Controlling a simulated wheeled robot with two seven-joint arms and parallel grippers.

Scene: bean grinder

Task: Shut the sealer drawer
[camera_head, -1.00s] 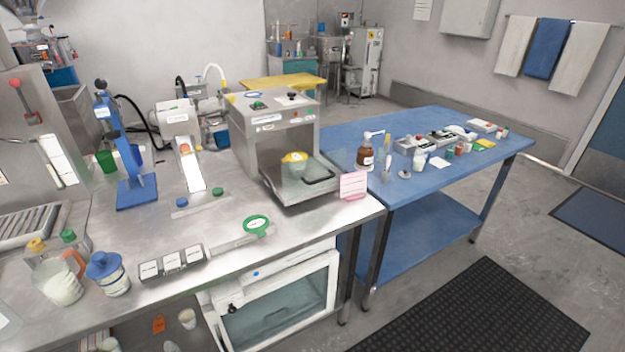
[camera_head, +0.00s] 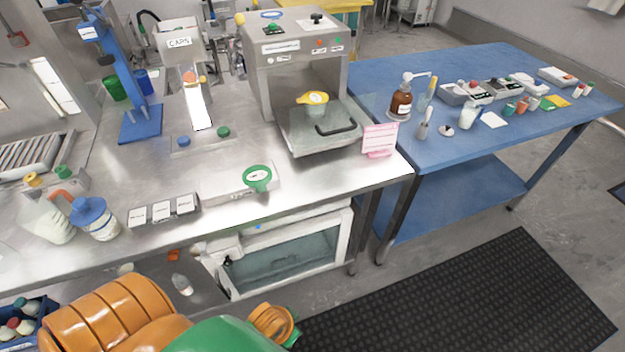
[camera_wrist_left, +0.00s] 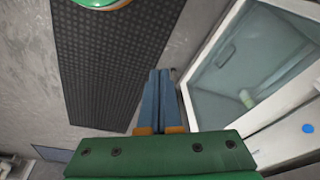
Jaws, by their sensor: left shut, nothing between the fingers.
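The sealer (camera_head: 300,75) is a grey metal box at the back of the steel bench in the head view. Its glassy drawer (camera_head: 306,134) is pulled out toward me, with a black handle (camera_head: 338,129) at the front. A yellow-topped item (camera_head: 313,98) sits at the drawer's inner part, near the sealer's opening. My left gripper (camera_wrist_left: 160,72) shows in the left wrist view, its blue fingers together and empty, over the floor beside the white-framed cabinet and away from the drawer. In the head view only my left arm shows at the bottom. My right gripper is not in view.
A pink card (camera_head: 380,138) stands close right of the drawer. A green-ringed tool (camera_head: 257,178) lies in front of it on the steel bench (camera_head: 330,187). The white-framed cabinet (camera_head: 290,262) is below. The blue table (camera_head: 450,150) holds a brown bottle (camera_head: 401,103) and several small items.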

